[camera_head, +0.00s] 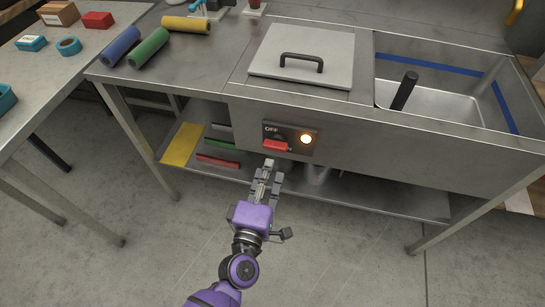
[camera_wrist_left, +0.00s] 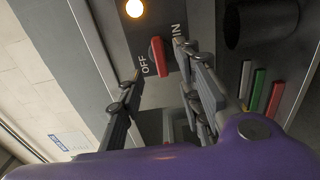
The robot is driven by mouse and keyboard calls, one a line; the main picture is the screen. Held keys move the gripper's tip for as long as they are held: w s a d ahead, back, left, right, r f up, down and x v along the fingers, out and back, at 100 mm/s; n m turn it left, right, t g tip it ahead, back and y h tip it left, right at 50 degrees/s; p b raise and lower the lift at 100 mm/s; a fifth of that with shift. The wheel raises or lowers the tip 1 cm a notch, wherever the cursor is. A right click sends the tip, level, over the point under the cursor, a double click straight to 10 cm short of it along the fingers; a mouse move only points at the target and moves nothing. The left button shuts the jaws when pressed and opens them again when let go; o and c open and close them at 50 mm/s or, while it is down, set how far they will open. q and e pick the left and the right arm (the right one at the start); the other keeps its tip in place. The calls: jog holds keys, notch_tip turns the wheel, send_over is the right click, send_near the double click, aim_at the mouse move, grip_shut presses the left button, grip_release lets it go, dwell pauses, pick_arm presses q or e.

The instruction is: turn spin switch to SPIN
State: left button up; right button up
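The spin switch (camera_head: 275,145) is a red lever on a dark panel on the front of the steel bench. It also shows in the left wrist view (camera_wrist_left: 158,57), between the label OFF and a label of which only "IN" is readable. I cannot tell for sure which label it points to. My left gripper (camera_head: 271,170) is just below and in front of the switch. In the left wrist view its two fingers (camera_wrist_left: 168,76) are spread apart with the switch beyond the gap, and nothing is held. My right gripper is not seen.
A lit round lamp (camera_head: 306,139) sits right of the switch. A grey lid (camera_head: 303,50) and a sink basin (camera_head: 440,105) are on the bench top. A lower shelf (camera_head: 390,200) holds coloured bars. A side table (camera_head: 50,85) stands at left.

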pick_arm(q)
jog(key=v, duration=0.4)
jog(key=shift+s, duration=0.2)
dwell(0.3)
